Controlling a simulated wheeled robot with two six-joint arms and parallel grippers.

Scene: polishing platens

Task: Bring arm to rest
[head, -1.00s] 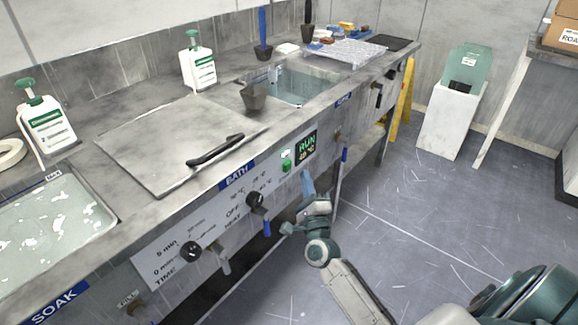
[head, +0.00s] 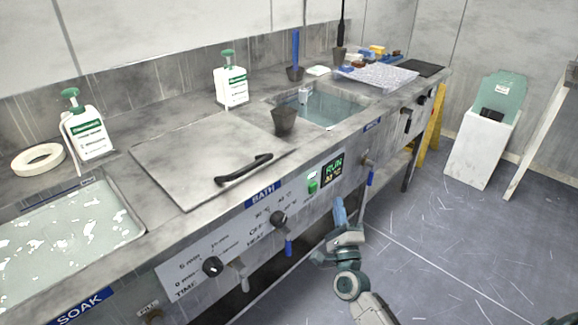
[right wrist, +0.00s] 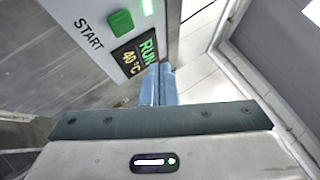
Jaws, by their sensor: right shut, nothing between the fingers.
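My right gripper (head: 340,212) has pale blue fingers, pressed together and empty. In the head view it hangs in front of the bath's front panel, below the lit RUN display (head: 333,170). In the right wrist view the closed fingers (right wrist: 158,85) point toward the panel, beside the RUN display (right wrist: 135,52) and the green START button (right wrist: 121,22). I cannot tell the exact gap to the panel. My right arm reaches in from the bottom of the head view. My left gripper is out of view.
The steel bench carries a lidded bath with a black handle (head: 244,169), a soak basin (head: 62,235), a sink (head: 322,108) and pump bottles. Knobs (head: 278,219) and valves stick out from its front. A white bin (head: 478,148) stands at the right. The floor between is open.

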